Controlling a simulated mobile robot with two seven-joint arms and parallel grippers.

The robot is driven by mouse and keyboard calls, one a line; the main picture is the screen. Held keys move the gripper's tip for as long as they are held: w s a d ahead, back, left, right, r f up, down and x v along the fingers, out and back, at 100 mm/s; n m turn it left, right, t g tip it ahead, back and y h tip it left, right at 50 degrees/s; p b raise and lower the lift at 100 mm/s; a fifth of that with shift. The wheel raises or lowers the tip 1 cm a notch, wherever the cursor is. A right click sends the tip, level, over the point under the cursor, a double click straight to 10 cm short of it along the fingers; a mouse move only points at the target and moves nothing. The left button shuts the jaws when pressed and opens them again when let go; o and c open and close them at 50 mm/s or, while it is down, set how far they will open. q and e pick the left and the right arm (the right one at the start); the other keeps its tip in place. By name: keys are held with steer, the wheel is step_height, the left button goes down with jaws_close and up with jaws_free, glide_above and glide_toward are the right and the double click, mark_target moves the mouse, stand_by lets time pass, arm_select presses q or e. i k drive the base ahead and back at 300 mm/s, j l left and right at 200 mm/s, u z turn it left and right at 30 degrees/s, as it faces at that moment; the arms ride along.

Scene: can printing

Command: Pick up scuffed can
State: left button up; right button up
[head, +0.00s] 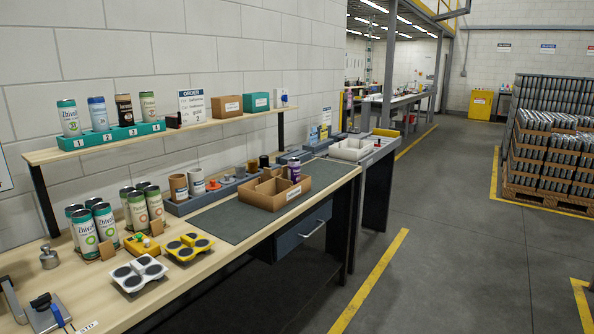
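No can is clearly marked by scuffs at this size, so I cannot tell which one is the scuffed can. A group of white and green cans (106,225) stands upright at the left of the workbench. Another group of green-labelled cans (138,212) stands just behind it. A dark purple can (294,171) stands at the right end of the divided cardboard box (268,202). A brown cylinder (179,188) and a white one (197,182) stand in a grey tray behind the mat. Neither of my grippers is in view.
The wall shelf (160,137) holds several cans in a green numbered rack (110,136) and small boxes. White (139,275) and yellow (190,248) four-pad holders lie near the bench front. The dark mat (228,222) is partly bare. The floor (440,230) at right is open; can pallets (548,150) stand beyond.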

mark_target(295, 165)
steer(key=i+l, duration=0.2)
steer(key=i, duration=0.25)
steer(key=i+l, duration=0.2)
steer(key=i, duration=0.25)
steer(key=i+l+u, duration=0.1)
steer(key=i, duration=0.3)
steer(key=l, duration=0.1)
